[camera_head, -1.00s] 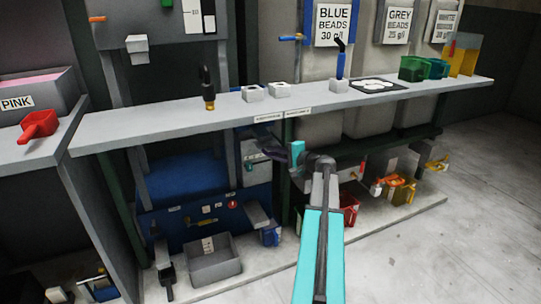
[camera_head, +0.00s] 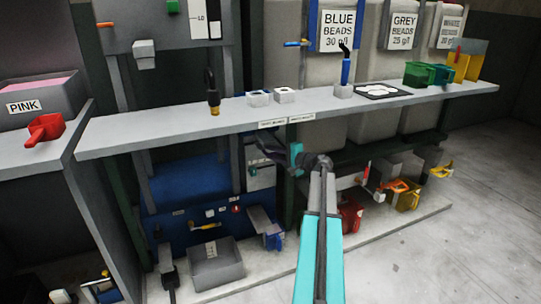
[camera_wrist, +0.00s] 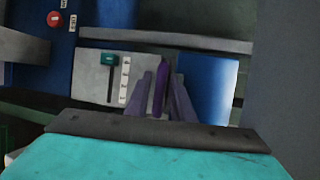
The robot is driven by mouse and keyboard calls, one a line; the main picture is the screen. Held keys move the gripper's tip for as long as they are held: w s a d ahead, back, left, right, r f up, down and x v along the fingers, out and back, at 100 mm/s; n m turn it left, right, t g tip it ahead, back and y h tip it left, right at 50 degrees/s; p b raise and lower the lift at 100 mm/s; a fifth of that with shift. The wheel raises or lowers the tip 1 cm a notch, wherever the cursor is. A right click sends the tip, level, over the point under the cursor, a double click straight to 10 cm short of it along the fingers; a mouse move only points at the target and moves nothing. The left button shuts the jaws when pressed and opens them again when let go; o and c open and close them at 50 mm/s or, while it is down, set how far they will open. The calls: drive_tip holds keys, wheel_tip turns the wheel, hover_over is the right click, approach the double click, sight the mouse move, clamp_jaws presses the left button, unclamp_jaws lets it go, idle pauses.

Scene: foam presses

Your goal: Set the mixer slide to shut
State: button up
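The mixer slide shows in the wrist view as a green knob (camera_wrist: 110,60) at the top of a dark vertical slot. A white scale strip with small unreadable marks stands right of the slot on a pale grey panel (camera_wrist: 88,82). The same panel shows in the head view (camera_head: 262,176), under the shelf and partly behind my gripper. My gripper (camera_head: 270,147) is in front of the panel's upper part. In the wrist view its fingers (camera_wrist: 163,85) point at the panel, right of the knob and apart from it in the picture.
A long grey shelf (camera_head: 180,127) runs above my gripper, its front edge close over the arm. A blue panel (camera_head: 182,232) with a red button (camera_head: 236,209) lies lower left. A grey bin (camera_head: 217,268) stands below. The floor at right is clear.

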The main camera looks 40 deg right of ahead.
drive_tip(key=shift+o, duration=0.4)
drive_tip(key=shift+s, duration=0.2)
drive_tip(key=s+r+p, duration=0.2)
drive_tip(key=s+p, duration=0.1)
drive_tip(key=s, duration=1)
drive_tip(key=shift+r, duration=0.25)
